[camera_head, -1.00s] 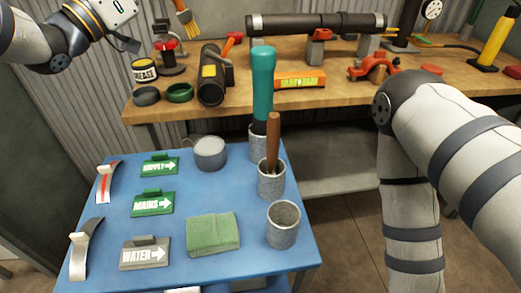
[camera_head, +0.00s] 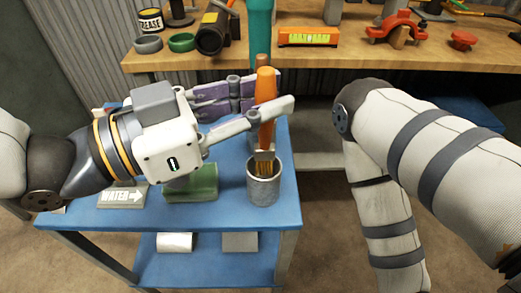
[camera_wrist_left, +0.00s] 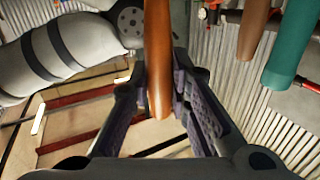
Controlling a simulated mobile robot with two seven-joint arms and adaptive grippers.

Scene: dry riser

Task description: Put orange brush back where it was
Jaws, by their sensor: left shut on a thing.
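The orange brush (camera_head: 265,84) is upright with its bristles down. My left gripper (camera_head: 281,92) is shut on its orange handle, which also shows between the fingers in the left wrist view (camera_wrist_left: 159,70). The bristles are at the mouth of the front grey cup (camera_head: 263,191) on the blue cart. I cannot tell how far inside the rim they reach. My right gripper is out of the head view; only my right arm shows at the right.
The blue cart top (camera_head: 225,215) also bears a green sponge (camera_head: 195,186) and a grey WATER sign (camera_head: 122,196). A teal-handled tool (camera_head: 260,30) and a brown handle stand behind the brush. The wooden bench (camera_head: 350,55) is at the back.

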